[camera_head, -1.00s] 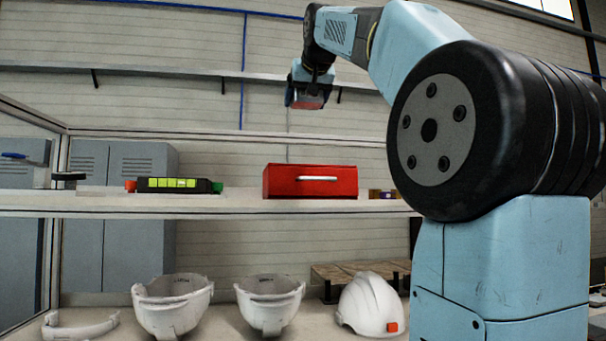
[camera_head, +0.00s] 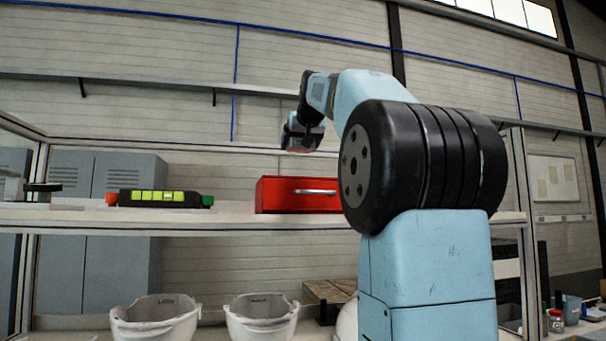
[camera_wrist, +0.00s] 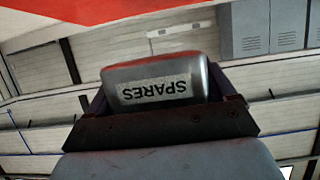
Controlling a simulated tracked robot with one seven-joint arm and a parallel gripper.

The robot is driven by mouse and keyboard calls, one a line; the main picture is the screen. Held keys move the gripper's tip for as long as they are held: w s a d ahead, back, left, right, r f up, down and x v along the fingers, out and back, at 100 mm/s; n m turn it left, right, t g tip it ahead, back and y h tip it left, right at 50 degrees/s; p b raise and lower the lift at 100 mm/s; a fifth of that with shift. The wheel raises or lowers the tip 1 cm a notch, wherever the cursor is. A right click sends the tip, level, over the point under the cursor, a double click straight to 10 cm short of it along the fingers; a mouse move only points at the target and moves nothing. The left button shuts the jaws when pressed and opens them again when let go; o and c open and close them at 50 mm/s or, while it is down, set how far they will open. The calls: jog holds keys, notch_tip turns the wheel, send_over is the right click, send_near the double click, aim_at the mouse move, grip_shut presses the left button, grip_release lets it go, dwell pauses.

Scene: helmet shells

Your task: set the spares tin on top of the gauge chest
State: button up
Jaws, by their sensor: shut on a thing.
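The gauge chest (camera_head: 285,196) is a red box with a white drawer handle on the upper shelf in the head view. My arm partly covers its right end. My gripper (camera_head: 303,140) is above the chest, with a gap between them in that view. In the wrist view my gripper (camera_wrist: 158,76) is shut on the spares tin (camera_wrist: 155,68), a grey tin with a white label reading SPARES upside down in the picture. The tin sits between both fingers. A red surface at the top of the wrist view looks like the chest (camera_wrist: 100,10).
A black case with bright green blocks (camera_head: 158,198) lies on the shelf (camera_head: 130,216) left of the chest. White helmet shells (camera_head: 155,322) stand on the level below. My arm hides the shelf right of the chest. Grey lockers (camera_head: 105,180) stand behind.

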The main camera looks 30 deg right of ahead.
aim_at(313, 148)
jog(key=f, duration=0.1)
jog(key=w+d+f, duration=0.2)
jog(key=f, duration=0.1)
jog(key=shift+w+d, duration=0.1)
jog(key=shift+w+d+f, duration=0.15)
jog(key=shift+f, duration=0.85)
jog(key=shift+w+d+f, duration=0.1)
jog(key=shift+f, duration=0.85)
jog(key=o, duration=0.9)
jog(key=shift+c, duration=0.2)
jog(key=v, duration=1.2)
jog(key=shift+s+f, duration=0.1)
